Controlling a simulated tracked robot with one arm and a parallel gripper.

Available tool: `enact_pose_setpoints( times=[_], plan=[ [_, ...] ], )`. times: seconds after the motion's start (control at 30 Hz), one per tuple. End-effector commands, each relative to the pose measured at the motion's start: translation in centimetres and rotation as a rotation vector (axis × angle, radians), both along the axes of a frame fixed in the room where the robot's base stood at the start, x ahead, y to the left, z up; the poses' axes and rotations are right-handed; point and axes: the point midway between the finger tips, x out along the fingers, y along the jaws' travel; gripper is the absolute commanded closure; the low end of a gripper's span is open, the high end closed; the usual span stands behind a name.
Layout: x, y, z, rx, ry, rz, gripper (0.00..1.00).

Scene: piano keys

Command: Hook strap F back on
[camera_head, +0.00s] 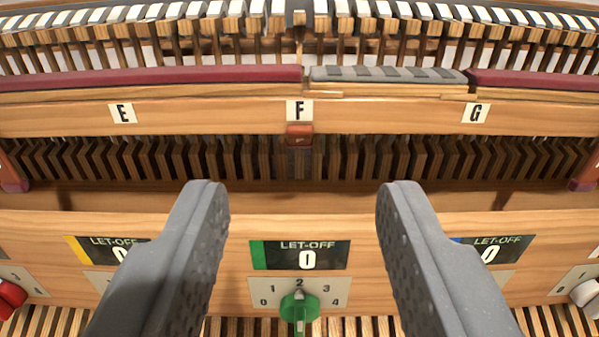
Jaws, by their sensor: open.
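My gripper (302,205) is open, its two grey fingers apart at the lower left and lower right, with nothing between the tips. The F label (299,111) is on the wooden rail at the centre, ahead of the gap between my fingers. A small red-brown tab (299,135) with a faint mark sits just under that label, in front of the row of dark wooden parts. It is likely strap F; whether it is hooked on anything cannot be told. My fingertips are apart from it, lower and nearer in the picture.
Labels E (123,113) and G (475,113) flank F. Dark red pieces show at the left (12,178) and right (586,176) edges. A grey striped pad (388,75) lies between red felt strips. Below are a let-off display (307,257) reading 0 and a green knob (299,308).

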Motion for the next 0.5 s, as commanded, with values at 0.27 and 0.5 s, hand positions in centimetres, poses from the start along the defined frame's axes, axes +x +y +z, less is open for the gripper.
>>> enact_pose_setpoints(
  times=[0.27, 0.5],
  plan=[
    [1.6, 0.0, -6.4, 0.001, -0.043, 0.008, 0.58],
    [2.8, 0.0, -7.0, 0.001, -0.054, 0.009, 0.58]
  ],
)
